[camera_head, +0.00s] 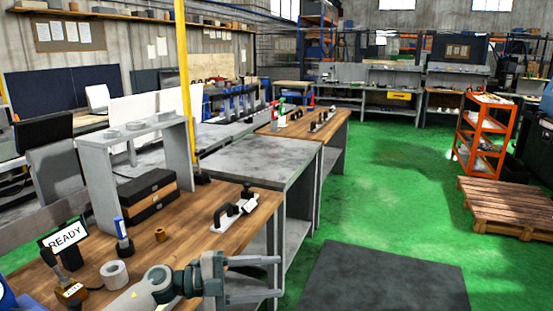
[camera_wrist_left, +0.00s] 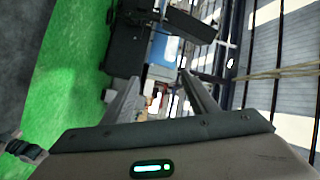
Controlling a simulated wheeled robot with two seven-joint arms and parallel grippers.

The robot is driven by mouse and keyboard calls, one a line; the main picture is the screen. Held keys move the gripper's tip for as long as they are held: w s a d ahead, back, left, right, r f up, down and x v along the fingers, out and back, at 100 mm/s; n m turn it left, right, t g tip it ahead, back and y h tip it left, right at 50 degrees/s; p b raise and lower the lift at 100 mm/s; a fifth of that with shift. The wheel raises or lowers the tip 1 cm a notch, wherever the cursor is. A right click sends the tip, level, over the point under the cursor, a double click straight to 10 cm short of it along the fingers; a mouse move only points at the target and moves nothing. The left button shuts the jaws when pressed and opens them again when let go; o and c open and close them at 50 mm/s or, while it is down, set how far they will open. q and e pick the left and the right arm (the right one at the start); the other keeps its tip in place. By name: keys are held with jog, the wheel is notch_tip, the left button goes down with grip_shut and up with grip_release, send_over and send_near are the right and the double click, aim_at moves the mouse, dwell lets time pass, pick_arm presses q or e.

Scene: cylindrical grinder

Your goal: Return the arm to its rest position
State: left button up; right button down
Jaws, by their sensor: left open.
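My left gripper (camera_head: 262,279) comes in from the lower left in the head view, above the front edge of the wooden workbench (camera_head: 178,240). Its two fingers point right and stand apart, with nothing between them. In the left wrist view the two fingers (camera_wrist_left: 160,100) are also spread and empty, with the far shop behind them. My right gripper is in neither view.
On the bench are a READY sign (camera_head: 63,235), a white roll (camera_head: 114,274), a small brass part (camera_head: 160,234), a toggle clamp (camera_head: 235,210) and stacked black boxes (camera_head: 148,196). A dark mat (camera_head: 375,280) lies on the open green floor. An orange cart (camera_head: 484,135) and pallet (camera_head: 507,205) stand right.

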pick_arm(q)
jog(key=s+a+f+n+t+y, duration=0.3)
jog(key=a+f+n+t+y, duration=0.45)
jog(key=n, duration=0.55)
jog(key=s+a+f+n+t+y, duration=0.3)
jog(key=a+f+n+t+y, duration=0.4)
jog(key=n, duration=0.5)
jog(key=s+a+f+n+g+y, duration=0.15)
jog(key=s+f+g, duration=0.35)
jog(key=s, duration=0.6)
jog(key=s+a+f+n+g, duration=0.15)
jog(key=s+f+g, duration=0.35)
jog(key=s, duration=0.5)
jog(key=s+a+f+g+y, duration=0.1)
jog(key=s+a+f+g, duration=0.4)
jog(key=s, duration=0.6)
jog(key=w+d+f+t, duration=0.1)
jog(key=w+d+f, duration=0.1)
jog(key=f, duration=1)
jog(key=w+d+f+t, duration=0.1)
jog(key=w+d+f, duration=0.15)
jog(key=f, duration=1.05)
jog(key=s+f, duration=0.5)
jog(key=f, duration=0.3)
jog(key=s+f, duration=0.4)
jog(key=f, duration=0.4)
jog(key=shift+s+m+t+h, duration=0.3)
jog(key=shift+s+t, duration=0.05)
jog(key=shift+t, duration=0.1)
